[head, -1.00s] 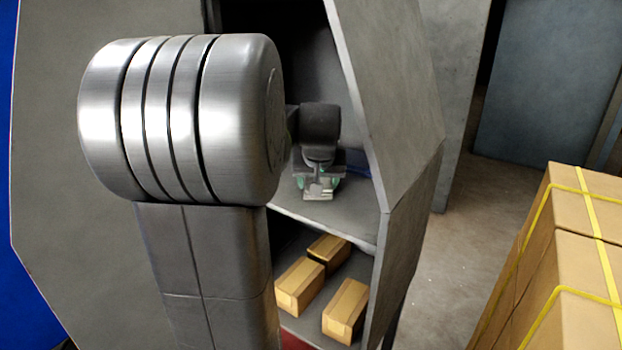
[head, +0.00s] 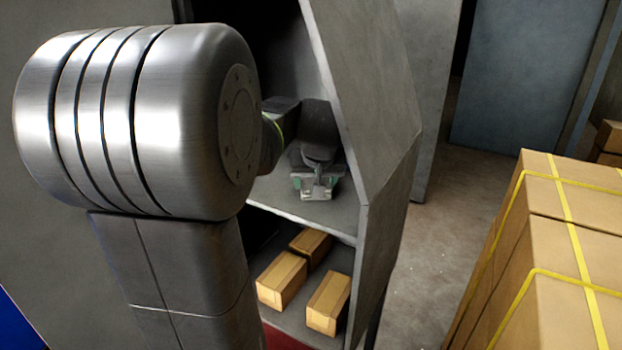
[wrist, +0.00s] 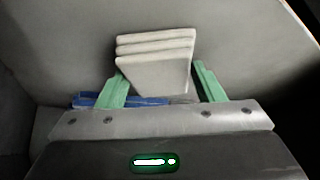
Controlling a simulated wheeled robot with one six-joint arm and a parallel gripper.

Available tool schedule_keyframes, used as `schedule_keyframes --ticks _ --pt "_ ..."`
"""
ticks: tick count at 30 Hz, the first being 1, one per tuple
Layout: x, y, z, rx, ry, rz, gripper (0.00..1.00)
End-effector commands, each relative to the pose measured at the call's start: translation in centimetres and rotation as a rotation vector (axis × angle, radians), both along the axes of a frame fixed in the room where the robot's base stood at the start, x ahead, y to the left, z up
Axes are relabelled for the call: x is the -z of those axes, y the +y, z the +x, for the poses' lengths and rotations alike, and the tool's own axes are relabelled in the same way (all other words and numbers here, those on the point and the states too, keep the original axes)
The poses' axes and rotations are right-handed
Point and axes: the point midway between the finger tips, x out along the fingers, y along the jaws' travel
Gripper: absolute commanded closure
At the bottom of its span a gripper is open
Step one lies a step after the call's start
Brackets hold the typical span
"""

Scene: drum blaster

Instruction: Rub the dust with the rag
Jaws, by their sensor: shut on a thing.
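My gripper (wrist: 158,78) has two green fingers and is shut on a folded, pale grey-white rag (wrist: 153,62). The rag stands up between the fingers in the wrist view, with its folded layers at the top. In the head view my gripper (head: 317,186) is low inside the upper compartment of a grey cabinet (head: 390,100), just above its shelf (head: 335,222). The rag cannot be made out there. I cannot pick out any dust for certain in either view; the grey surface around the rag looks plain.
A blue object (wrist: 90,101) lies by the left finger in the wrist view. Several small cardboard boxes (head: 282,280) sit in the compartment below. Large strapped cartons (head: 560,230) stand at right. The floor (head: 440,240) between cabinet and cartons is clear. The cabinet's side wall is close right.

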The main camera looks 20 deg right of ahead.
Motion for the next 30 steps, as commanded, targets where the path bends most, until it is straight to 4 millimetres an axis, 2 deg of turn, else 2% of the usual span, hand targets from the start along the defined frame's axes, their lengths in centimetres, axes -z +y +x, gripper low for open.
schedule_keyframes --ticks 12,20,30 --pt "-0.4 1.8 2.4 -0.002 0.001 -0.004 0.57" --pt "-0.4 2.4 3.1 -0.001 0.000 -0.003 0.57" --pt "-0.1 4.1 5.3 -0.002 0.001 -0.002 0.57"
